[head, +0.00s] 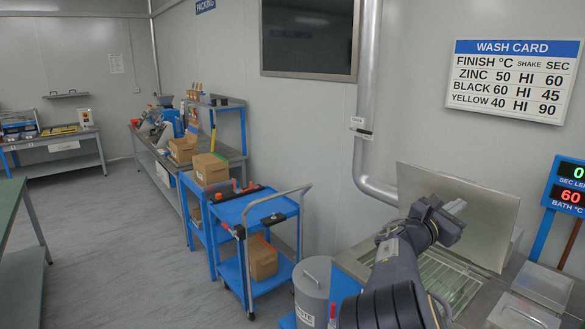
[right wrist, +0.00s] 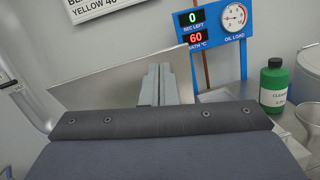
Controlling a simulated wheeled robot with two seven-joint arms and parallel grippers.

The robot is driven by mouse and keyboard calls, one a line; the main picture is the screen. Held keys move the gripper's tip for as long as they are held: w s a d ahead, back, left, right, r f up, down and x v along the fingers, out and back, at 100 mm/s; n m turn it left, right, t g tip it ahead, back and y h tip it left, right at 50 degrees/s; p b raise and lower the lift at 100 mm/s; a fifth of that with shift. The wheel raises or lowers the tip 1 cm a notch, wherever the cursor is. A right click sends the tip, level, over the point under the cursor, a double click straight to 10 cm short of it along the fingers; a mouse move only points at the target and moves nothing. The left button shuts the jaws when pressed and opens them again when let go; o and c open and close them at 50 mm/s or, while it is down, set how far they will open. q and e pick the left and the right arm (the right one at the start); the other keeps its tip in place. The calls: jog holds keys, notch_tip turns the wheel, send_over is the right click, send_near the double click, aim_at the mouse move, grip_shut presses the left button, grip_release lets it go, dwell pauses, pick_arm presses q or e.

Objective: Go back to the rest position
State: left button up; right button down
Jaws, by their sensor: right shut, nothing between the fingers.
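My right gripper (head: 455,206) is at the right of the head view, raised above the wash bath (head: 445,275) and in front of its upright metal lid (head: 480,190). In the right wrist view the right gripper's fingers (right wrist: 158,84) are together with nothing between them, and the lid (right wrist: 105,82) stands behind them. My right arm hides part of the bath. My left gripper is in neither view.
A blue trolley (head: 245,208) with a box on its lower shelf stands left of a grey bin (head: 313,285). Metal trays (head: 542,285) lie right of the bath. A blue display panel (head: 568,190) and a green bottle (right wrist: 273,85) are nearby. The floor at left is clear.

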jog(key=s+d+f+m+g+y, duration=0.3)
jog(key=s+d+f+m+g, duration=0.25)
jog(key=s+d+f, duration=0.35)
jog(key=s+a+f+m+g+y, duration=0.2)
jog(key=s+a+f+m+y, duration=0.1)
jog(key=s+f+m+y, duration=0.65)
jog(key=s+a+m+t+y, duration=0.3)
jog(key=s+a+m+y, duration=0.5)
jog(key=s+a, duration=1.3)
jog(key=shift+a+m, duration=0.4)
jog(key=shift+a, duration=0.55)
